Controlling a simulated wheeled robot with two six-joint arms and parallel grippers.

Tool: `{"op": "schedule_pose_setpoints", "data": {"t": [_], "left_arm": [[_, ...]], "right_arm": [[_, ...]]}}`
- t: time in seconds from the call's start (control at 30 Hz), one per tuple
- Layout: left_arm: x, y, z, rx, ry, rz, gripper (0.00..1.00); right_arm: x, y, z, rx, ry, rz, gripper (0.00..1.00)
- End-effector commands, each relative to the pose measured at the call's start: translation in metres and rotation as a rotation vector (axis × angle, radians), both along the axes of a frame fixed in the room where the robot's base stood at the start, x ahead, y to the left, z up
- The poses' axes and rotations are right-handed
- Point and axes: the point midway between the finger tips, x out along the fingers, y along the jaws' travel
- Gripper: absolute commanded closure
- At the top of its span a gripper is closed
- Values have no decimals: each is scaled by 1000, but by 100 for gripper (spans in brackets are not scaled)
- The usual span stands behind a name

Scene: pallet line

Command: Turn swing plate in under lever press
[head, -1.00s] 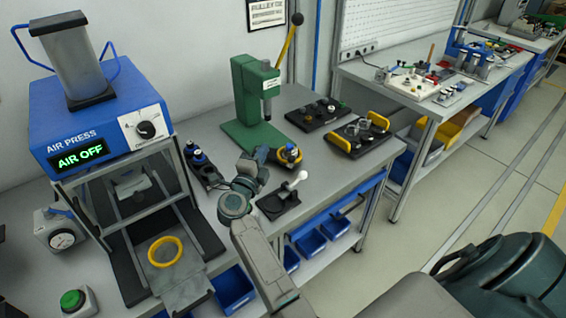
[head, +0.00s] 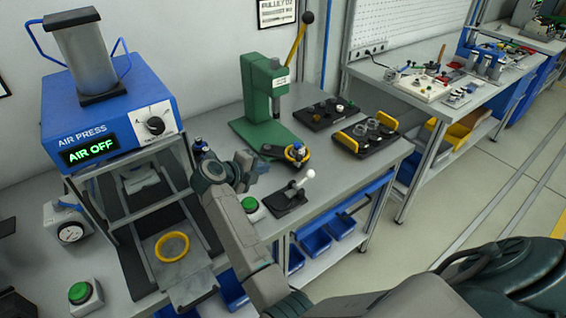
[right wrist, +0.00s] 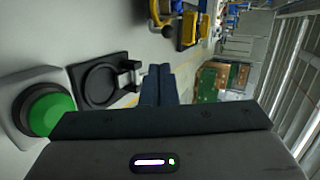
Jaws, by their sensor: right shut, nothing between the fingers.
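The green lever press (head: 265,92) stands on the bench with its yellow lever (head: 297,45) raised. The dark swing plate (head: 270,150) lies at the front of the press base. It carries a yellow ring with a small dark and blue part in it (head: 297,154). This loaded end is out to the front right of the ram, not under it. My right gripper (head: 258,162) is shut and empty, left of the plate and apart from it. Its closed fingers show in the right wrist view (right wrist: 158,85). My left gripper is not in view.
A black fixture with a white ball knob (head: 290,200) and a green button (head: 250,204) are at the bench front. Dark trays (head: 325,113) stand right of the press. The air press (head: 105,125) is at the left. Some bench is clear between knob fixture and trays.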

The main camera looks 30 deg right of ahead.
Motion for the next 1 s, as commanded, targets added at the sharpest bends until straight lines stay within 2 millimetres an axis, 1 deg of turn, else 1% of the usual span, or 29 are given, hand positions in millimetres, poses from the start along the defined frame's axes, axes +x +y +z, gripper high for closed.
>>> {"op": "schedule_pose_setpoints", "data": {"t": [0.17, 0.4, 0.53, 0.6, 0.7, 0.8, 1.0], "left_arm": [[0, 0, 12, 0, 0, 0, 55], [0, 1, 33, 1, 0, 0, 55], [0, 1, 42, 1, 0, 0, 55], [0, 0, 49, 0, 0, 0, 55], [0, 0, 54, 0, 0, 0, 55], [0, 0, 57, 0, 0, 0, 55], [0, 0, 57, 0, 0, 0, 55]], "right_arm": [[5, -22, -6, -6, 3, -1, 100], [17, -67, -29, -6, 4, -2, 100], [24, -88, -42, -4, 3, -1, 100], [27, -99, -42, -4, 3, -1, 100], [31, -111, -46, -3, 1, -1, 100], [33, -117, -49, -1, 0, 0, 100], [34, -122, -52, -1, 0, 0, 100]]}}
